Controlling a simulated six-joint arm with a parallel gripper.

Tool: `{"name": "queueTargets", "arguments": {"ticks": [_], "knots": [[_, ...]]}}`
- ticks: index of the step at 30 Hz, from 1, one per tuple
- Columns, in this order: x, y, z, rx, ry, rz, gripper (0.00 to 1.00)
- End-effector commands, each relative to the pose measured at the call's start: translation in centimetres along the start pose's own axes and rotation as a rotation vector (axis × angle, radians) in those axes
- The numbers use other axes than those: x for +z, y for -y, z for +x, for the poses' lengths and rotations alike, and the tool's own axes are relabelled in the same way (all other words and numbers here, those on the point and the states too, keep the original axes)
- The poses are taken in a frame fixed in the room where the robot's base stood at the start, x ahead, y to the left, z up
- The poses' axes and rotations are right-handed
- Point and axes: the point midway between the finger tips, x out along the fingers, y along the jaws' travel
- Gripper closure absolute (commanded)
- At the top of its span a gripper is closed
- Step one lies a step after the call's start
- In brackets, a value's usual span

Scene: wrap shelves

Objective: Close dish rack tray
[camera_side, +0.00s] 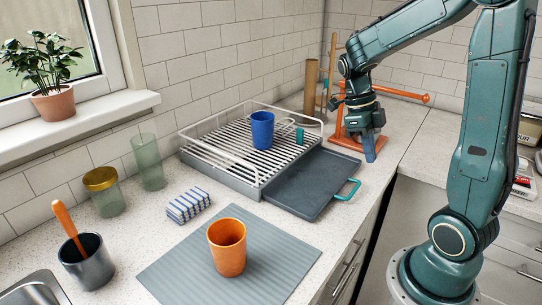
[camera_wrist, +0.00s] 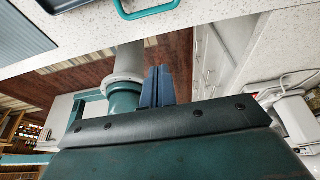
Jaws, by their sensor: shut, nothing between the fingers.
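The dish rack (camera_side: 225,172) stands against the tiled wall, with white wire rails and a slatted top. Its dark grey tray (camera_side: 308,182) is pulled out to the right, over the counter. The tray has a teal handle (camera_side: 347,190) on its right edge. In the wrist view the teal handle (camera_wrist: 145,11) shows at the top, with a corner of the tray (camera_wrist: 22,35) at upper left. My gripper (camera_side: 370,156) is shut and empty, with blue fingertips pointing down. It is beyond the handle in the side view and apart from it. Its fingertips also show in the wrist view (camera_wrist: 158,75).
A blue cup (camera_side: 262,130) stands on the rack. An orange stand (camera_side: 345,138) is behind my gripper. An orange cup (camera_side: 227,247) stands on a grey mat (camera_side: 185,262) in front. A striped cloth (camera_side: 188,205) and glasses (camera_side: 104,191) are at left. Bare counter lies right of the tray.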

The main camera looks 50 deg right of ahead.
Motion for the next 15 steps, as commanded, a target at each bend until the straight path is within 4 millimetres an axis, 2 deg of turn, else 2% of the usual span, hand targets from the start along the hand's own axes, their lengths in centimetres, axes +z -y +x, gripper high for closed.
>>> {"name": "queueTargets", "arguments": {"ticks": [8,15], "knots": [[0.0,0.0,1.6,0.001,-0.004,-0.002,1.00],[-0.1,0.0,4.7,0.002,-0.004,-0.001,1.00]]}}
